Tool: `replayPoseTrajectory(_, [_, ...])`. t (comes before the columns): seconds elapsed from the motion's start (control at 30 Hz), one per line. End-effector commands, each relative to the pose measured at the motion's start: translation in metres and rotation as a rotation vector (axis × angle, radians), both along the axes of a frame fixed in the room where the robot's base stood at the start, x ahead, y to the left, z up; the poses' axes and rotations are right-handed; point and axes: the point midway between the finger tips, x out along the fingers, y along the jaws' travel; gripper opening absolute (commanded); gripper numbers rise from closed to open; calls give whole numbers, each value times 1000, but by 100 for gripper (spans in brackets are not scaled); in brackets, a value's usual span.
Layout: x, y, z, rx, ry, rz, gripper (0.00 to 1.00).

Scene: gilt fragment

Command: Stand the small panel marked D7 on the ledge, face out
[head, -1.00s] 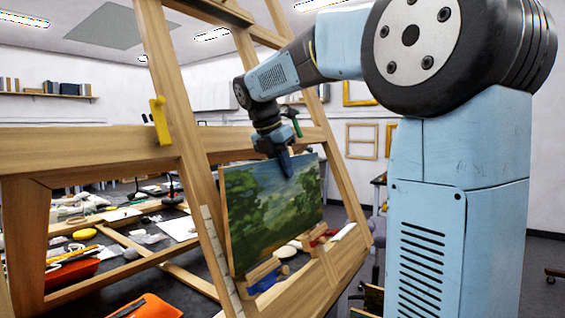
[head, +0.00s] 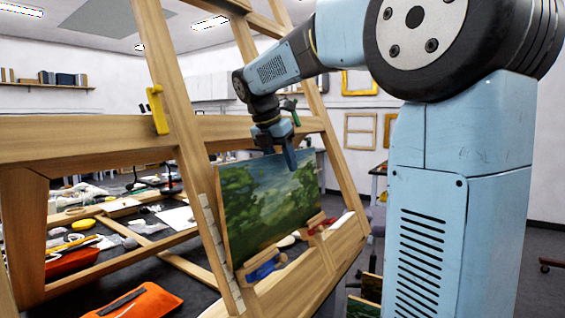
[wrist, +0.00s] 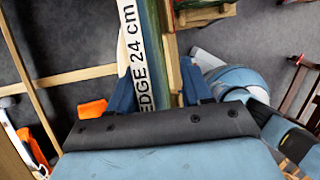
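A landscape painting panel (head: 265,205) stands on the easel's wooden ledge (head: 300,275), leaning back slightly, its painted face outward. No D7 mark can be read. My gripper (head: 290,158) is at the panel's upper edge, with one finger in front of the painted face. In the wrist view my two fingers (wrist: 160,92) are spread apart, wider than the thin panel, which shows edge-on between them (wrist: 172,45). A white strip reading "EDGE 24 cm" (wrist: 138,60) shows left of the panel edge. The far finger is hidden in the head view.
The easel post (head: 180,120) and crossbar (head: 90,140) are close by. A cluttered dark table with an orange pouch (head: 140,300) lies behind. Other panels (head: 365,305) stand low at the right.

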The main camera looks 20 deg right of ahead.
Motion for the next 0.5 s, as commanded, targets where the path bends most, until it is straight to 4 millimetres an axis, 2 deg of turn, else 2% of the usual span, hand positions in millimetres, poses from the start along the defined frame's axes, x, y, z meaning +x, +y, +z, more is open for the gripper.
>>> replayPoseTrajectory(0.33, [0, 1, 2, 1, 1, 0, 50])
replayPoseTrajectory(0.5, [-2, 8, 19, 0, -2, 1, 50])
